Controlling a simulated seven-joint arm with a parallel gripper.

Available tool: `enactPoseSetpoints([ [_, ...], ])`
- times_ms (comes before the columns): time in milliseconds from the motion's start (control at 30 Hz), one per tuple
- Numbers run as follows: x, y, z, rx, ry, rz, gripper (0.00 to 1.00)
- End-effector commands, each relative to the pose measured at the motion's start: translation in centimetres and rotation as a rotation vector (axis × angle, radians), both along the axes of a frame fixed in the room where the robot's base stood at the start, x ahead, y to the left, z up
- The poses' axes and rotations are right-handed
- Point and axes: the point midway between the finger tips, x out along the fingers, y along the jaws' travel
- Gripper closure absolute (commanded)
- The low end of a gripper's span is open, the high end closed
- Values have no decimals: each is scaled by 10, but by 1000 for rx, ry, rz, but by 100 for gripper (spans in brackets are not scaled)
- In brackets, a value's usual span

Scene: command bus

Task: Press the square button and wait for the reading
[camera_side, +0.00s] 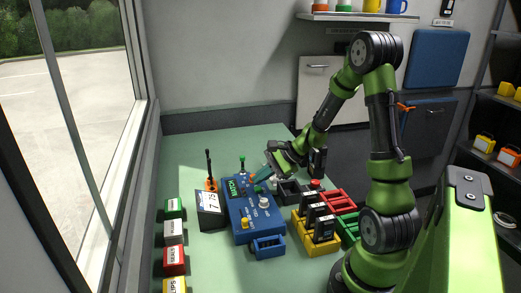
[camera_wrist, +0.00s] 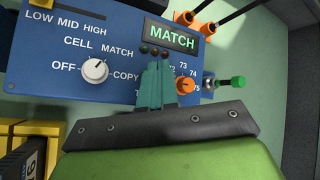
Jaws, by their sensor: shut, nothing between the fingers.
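The blue control box (camera_side: 240,232) stands on the green table and fills the upper wrist view (camera_wrist: 70,70). Its green display (camera_wrist: 172,36) reads MATCH. My gripper (camera_wrist: 158,66) is shut and empty, with its teal fingers together over the panel just below the row of small lamps (camera_wrist: 143,50). It also shows at the box's upper right in the side view (camera_side: 261,188). Contact with the panel cannot be told. I cannot make out a square button; the fingers and palm hide part of the panel. A white knob (camera_wrist: 95,70) points up and left, toward OFF.
Beside the fingers are an orange knob (camera_wrist: 185,86) and a green-tipped lever (camera_wrist: 237,82). A card stand (camera_side: 210,207) is left of the box. Yellow racks with dark modules (camera_side: 318,240) stand right of it. Coloured blocks (camera_side: 173,232) line the table's left edge.

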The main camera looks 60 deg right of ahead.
Motion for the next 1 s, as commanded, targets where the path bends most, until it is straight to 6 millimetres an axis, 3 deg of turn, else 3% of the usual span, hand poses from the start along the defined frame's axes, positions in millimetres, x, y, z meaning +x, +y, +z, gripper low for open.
enactPoseSetpoints([
  [1000, 0, 0, -10, 0, 0, 0, 100],
])
